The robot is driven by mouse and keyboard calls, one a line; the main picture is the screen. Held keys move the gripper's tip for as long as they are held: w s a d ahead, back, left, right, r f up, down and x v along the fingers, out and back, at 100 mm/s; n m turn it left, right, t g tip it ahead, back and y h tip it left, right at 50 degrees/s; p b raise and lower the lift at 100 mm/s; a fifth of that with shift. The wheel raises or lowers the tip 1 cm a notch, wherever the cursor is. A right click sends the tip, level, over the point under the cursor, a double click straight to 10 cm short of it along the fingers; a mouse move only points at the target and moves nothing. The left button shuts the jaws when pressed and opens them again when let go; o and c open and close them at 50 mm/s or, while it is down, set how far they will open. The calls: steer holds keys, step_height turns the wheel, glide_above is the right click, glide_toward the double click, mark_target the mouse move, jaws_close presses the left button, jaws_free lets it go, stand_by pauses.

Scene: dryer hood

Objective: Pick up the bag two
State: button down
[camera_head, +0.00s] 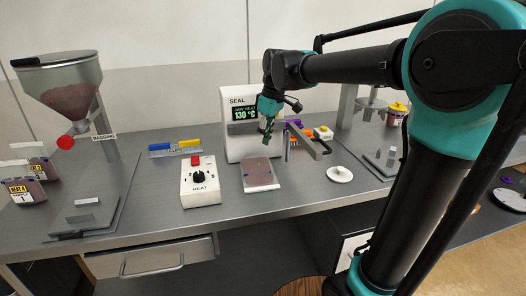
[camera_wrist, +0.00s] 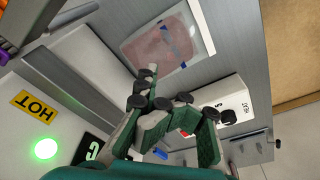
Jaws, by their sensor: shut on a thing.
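A clear bag with reddish-brown contents (camera_head: 260,173) lies on a white plate in front of the sealer. No number on this bag is readable. My gripper (camera_head: 267,141) reaches down in front of the sealer, over the bag's back edge. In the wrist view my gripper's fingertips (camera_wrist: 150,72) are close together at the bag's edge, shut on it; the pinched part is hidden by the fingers. The bag still looks flat over the plate.
The sealer (camera_head: 236,148) reads 130 °C; a HOT label (camera_wrist: 34,106) is near my fingers. A HEAT box (camera_head: 199,180) stands left of the bag, a metal bracket (camera_head: 308,141) and white disc (camera_head: 339,174) to its right. Labelled bags (camera_head: 27,190) stand far left.

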mark_target(250, 162)
steer(key=s+d+f, duration=0.1)
steer(key=f, duration=0.1)
steer(key=s+d+f, duration=0.1)
steer(key=d+f, duration=0.1)
steer(key=s+d+f, duration=0.1)
steer(key=d+f, duration=0.1)
steer(key=shift+d+f, duration=0.1)
steer(key=shift+f, duration=0.25)
steer(key=w+a, duration=0.2)
steer(key=a, duration=0.1)
steer(key=w+a, duration=0.2)
steer(key=a, duration=0.2)
steer(key=w+a, duration=0.1)
steer(key=a, duration=0.2)
steer(key=shift+w+a, duration=0.15)
steer(key=shift+w, duration=0.25)
steer(key=shift+s+f, duration=0.1)
steer(key=shift+f, duration=0.75)
